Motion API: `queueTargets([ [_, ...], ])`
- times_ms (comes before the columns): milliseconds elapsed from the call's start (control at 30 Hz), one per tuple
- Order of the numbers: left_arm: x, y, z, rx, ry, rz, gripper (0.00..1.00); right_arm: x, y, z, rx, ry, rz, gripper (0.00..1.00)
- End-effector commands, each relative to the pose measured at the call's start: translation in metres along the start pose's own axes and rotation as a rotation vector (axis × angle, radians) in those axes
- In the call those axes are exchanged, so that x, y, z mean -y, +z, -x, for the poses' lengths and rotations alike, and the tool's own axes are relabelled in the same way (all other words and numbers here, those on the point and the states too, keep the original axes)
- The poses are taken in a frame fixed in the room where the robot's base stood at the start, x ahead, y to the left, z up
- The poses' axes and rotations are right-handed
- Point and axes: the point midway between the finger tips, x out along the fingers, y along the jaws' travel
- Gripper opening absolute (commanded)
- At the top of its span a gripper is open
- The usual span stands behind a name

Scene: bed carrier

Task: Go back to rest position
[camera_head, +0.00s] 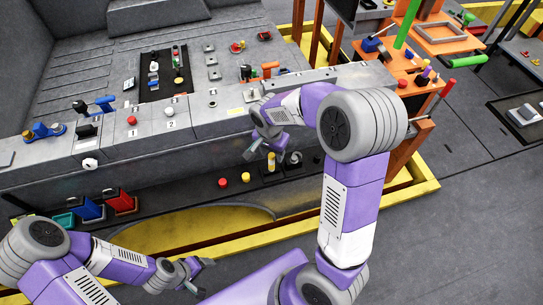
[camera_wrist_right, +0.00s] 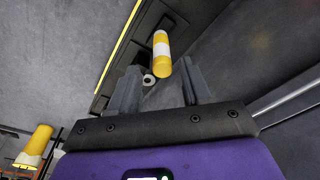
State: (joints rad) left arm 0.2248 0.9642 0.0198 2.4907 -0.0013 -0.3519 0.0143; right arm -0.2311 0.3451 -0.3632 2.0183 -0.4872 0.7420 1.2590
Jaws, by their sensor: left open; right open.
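My right gripper (camera_head: 266,148) is open in front of the grey bench's front face, and its arm reaches in from the lower right. In the right wrist view its two fingers (camera_wrist_right: 161,82) stand apart with nothing held between them. A yellow and white cylinder (camera_wrist_right: 161,52) shows just beyond the fingertips; I cannot tell whether it touches a finger. It also shows in the head view (camera_head: 271,163), just below the gripper. My left gripper (camera_head: 195,272) is open and empty at the lower left, low in front of the bench, apart from other things.
The grey bench (camera_head: 190,130) carries buttons and switches. Blue, red and teal bins (camera_head: 88,208) stand low at its left front. An orange stand (camera_head: 400,75) with tools is at the right. A yellow frame (camera_head: 420,190) edges the bench. Grey floor (camera_head: 460,240) is clear at the lower right.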

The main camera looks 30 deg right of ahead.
Motion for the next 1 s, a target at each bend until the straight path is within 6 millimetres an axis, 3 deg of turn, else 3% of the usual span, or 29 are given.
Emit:
queueTargets([
  [100, -0.001, 0.000, 0.003, 0.000, 0.000, 0.000, 0.72, 0.000, 0.000, 0.012, 0.000, -0.001, 0.001, 0.48],
  [467, -0.003, 0.000, 0.007, 0.000, 0.000, 0.000, 0.72, 0.000, 0.000, 0.018, 0.000, 0.000, 0.001, 0.48],
  [1000, -0.029, 0.004, 0.079, 0.000, 0.000, 0.000, 0.72, 0.000, -0.010, 0.094, 0.000, 0.000, 0.001, 0.48],
])
